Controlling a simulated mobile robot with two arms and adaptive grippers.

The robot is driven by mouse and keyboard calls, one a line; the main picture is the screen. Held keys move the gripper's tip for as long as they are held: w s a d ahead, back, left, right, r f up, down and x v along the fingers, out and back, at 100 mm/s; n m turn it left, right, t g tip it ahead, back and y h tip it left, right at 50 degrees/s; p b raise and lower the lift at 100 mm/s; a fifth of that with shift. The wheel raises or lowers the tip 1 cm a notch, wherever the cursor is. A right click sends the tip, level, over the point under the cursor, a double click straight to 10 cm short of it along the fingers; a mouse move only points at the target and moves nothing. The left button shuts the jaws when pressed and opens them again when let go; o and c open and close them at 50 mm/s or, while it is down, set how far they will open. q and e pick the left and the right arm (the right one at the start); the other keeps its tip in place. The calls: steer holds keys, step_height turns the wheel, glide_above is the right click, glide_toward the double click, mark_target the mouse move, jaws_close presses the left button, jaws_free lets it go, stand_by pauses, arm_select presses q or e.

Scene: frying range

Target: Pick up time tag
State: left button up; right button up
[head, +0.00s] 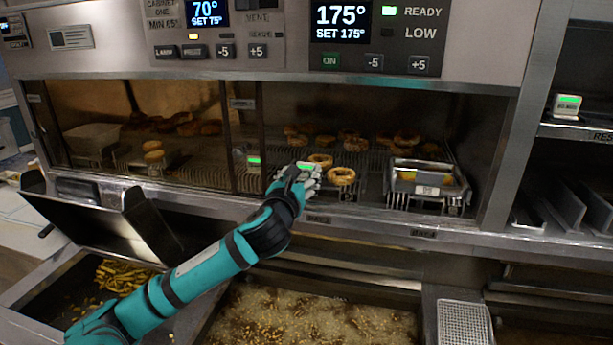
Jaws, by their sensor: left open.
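A small time tag (306,167) with a lit green display sits at the front of the heated cabinet, at the middle of the head view. My left gripper (304,177) is right at this tag, with its fingers open around or just in front of it. The fingers partly hide the tag, and I cannot tell whether they touch it. A second similar tag (253,162) stands to the left, by the cabinet divider. A third tag (566,105) stands on the shelf at the far right. My right gripper is not in view.
Rings of fried food (341,176) lie on the cabinet rack close to my gripper. A metal basket (424,185) stands to the right. Below are a fryer vat with bubbling oil (310,315) and a bin of fries (122,276). The control panel (375,40) overhangs the cabinet opening.

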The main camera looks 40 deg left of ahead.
mark_target(306, 165)
arm_select(q)
steer(key=shift+w+a+r, duration=0.1)
steer(key=shift+w+a, duration=0.15)
steer(key=shift+w, duration=0.15)
steer(key=b+x, duration=0.1)
steer(key=x, duration=0.3)
steer(key=shift+w+a, duration=0.15)
steer(key=shift+w, duration=0.25)
steer(key=shift+s+r, duration=0.15)
steer(key=shift+c, duration=0.6)
steer(key=c, duration=0.7)
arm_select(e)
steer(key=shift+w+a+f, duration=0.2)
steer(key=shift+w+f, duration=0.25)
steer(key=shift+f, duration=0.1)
